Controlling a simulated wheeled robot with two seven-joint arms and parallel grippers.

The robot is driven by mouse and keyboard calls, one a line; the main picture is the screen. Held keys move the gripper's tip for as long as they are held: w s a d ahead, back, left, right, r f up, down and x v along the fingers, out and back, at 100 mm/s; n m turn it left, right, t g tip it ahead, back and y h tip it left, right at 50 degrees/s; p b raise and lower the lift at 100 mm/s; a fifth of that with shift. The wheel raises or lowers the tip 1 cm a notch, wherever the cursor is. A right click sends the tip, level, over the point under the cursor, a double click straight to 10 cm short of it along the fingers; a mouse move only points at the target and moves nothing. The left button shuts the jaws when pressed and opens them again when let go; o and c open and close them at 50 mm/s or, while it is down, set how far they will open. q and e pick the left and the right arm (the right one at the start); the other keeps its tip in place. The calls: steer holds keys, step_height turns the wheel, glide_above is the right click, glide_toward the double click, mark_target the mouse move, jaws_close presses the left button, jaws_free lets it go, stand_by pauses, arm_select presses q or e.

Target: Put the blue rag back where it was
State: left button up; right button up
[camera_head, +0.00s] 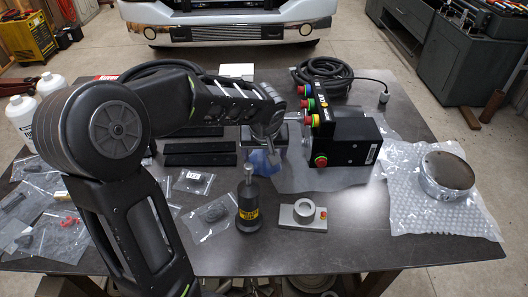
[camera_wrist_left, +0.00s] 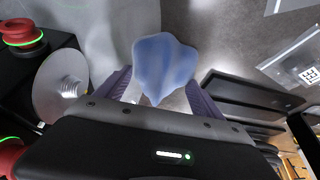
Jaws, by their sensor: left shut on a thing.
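The blue rag (camera_head: 262,163) hangs crumpled below my left gripper (camera_head: 268,145), over the middle of the dark table. In the left wrist view the rag (camera_wrist_left: 164,66) lies between the two fingers of the left gripper (camera_wrist_left: 160,88), which is shut on it. The arm and gripper hide part of the rag in the head view. Whether the rag touches the table I cannot tell. My right gripper is not in view.
Right of the rag stands a black control box (camera_head: 345,150) with coloured buttons. In front are a black bottle-like tool (camera_head: 248,207) and a grey block with a ring (camera_head: 303,214). A metal disc (camera_head: 446,174) lies on bubble wrap. Bagged parts (camera_head: 195,181) lie left.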

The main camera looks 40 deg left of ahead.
arm_select(q)
steer(key=shift+f, duration=0.15)
steer(key=o, duration=1.3)
steer(key=shift+r, duration=0.3)
steer(key=b+v, duration=0.1)
steer(key=v, duration=1)
steer(key=shift+s+r, duration=0.15)
steer(key=shift+r, duration=0.2)
steer(key=shift+d, duration=0.1)
